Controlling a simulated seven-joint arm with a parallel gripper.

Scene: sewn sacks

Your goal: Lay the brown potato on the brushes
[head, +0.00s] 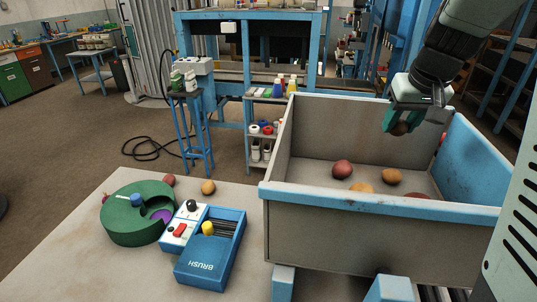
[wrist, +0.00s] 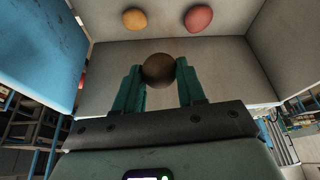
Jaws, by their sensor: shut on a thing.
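My gripper (head: 404,118) is shut on the brown potato (head: 400,128) and holds it above the inside of the large bin. In the wrist view the potato (wrist: 159,70) sits between the two green fingertips. The brushes (head: 226,226) are a dark, ridged strip inside the open blue box marked BRUSH (head: 208,266), on the table at the lower left. The gripper is well up and to the right of them.
The grey bin (head: 340,228) with blue-edged walls holds several red and yellow potatoes, such as a red one (head: 343,169). Its near and left walls stand between gripper and table. A green round holder (head: 128,223), white switch panel (head: 182,230) and yellow potato (head: 208,187) are near the box.

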